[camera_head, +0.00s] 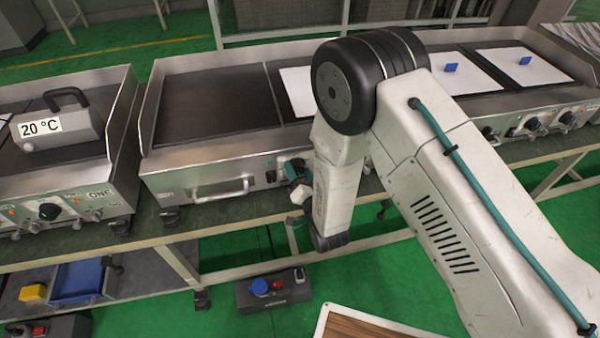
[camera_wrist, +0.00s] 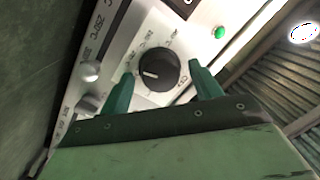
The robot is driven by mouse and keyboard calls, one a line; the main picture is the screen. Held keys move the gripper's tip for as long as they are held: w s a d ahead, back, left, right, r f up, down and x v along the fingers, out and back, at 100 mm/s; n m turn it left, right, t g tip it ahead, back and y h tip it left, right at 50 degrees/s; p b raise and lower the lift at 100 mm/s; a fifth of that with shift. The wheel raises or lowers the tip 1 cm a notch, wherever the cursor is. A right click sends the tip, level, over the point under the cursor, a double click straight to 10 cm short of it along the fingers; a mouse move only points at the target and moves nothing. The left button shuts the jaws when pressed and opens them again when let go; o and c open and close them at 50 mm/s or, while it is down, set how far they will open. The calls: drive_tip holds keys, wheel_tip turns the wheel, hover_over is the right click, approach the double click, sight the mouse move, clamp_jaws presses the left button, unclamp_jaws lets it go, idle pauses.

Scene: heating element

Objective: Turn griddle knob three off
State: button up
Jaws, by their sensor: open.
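A round black griddle knob (camera_wrist: 158,68) with a white pointer line sits on the metal control panel in the wrist view. Its pointer is toward the lower left of that picture, and numbers are printed around it. My gripper (camera_wrist: 161,72) is open, with one green fingertip on each side of the knob in the picture. I cannot tell whether the fingers touch it. In the head view my gripper (camera_head: 297,182) is at the front panel of the long griddle (camera_head: 215,165), and my arm hides the knob there.
A green light (camera_wrist: 220,32) glows on the panel beside the knob. Two small metal knobs (camera_wrist: 90,71) are at its left. More black knobs (camera_head: 532,124) line the panel at right. A thermometer box reading 20 °C (camera_head: 60,122) stands on the left unit.

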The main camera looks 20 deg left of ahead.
drive_tip(key=c, duration=1)
drive_tip(key=shift+n, duration=0.3)
